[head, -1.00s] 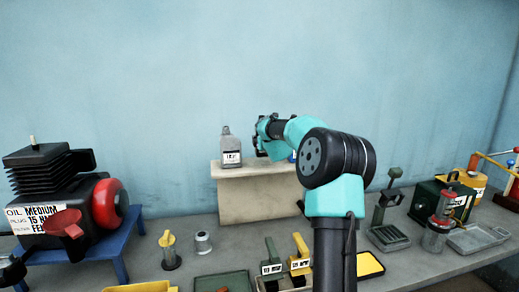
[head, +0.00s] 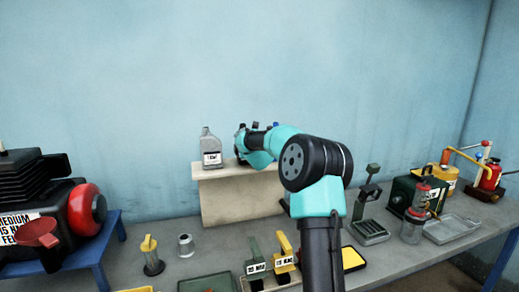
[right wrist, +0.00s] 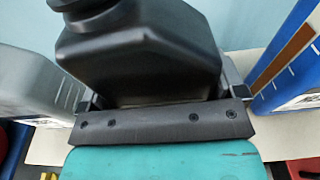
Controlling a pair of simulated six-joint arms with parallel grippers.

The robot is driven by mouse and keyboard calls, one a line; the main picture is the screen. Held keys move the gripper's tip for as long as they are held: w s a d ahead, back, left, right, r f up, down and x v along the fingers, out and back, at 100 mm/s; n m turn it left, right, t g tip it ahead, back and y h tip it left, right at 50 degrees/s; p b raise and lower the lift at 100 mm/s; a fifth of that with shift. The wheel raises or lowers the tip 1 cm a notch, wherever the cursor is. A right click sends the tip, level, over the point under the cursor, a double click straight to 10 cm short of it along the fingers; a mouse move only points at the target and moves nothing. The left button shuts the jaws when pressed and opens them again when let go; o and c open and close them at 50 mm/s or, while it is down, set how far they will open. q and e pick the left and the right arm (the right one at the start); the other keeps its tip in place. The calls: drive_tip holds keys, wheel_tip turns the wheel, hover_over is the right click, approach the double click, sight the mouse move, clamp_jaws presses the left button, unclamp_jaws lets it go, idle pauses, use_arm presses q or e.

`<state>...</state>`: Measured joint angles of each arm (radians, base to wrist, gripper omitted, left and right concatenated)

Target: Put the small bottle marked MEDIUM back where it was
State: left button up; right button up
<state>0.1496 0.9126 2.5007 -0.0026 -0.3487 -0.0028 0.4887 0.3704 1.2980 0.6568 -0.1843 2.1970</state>
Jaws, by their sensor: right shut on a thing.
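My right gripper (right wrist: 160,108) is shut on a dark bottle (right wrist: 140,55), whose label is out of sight. In the head view my right gripper (head: 242,150) is over the shelf (head: 235,198), and my own arm hides most of the bottle. The held bottle is between a grey bottle (head: 210,150) on its left and a blue bottle (right wrist: 285,55) on its right. I cannot tell whether its base touches the shelf. The grey bottle stands upright; its label is too small to read. My left gripper is not in view.
An engine (head: 35,205) with a red funnel (head: 38,233) stands on a blue stand at the left. Yellow- and green-handled tools (head: 283,255), a metal cup (head: 185,245) and trays (head: 450,229) occupy the bench. A green box and red-topped jar (head: 413,220) stand right.

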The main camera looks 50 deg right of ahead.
drive_tip(key=shift+w, duration=0.1)
drive_tip(key=o, duration=0.9)
drive_tip(key=shift+f, duration=0.15)
drive_tip(key=shift+o, duration=0.2)
drive_tip(key=shift+r, duration=0.2)
drive_tip(key=v, duration=1.2)
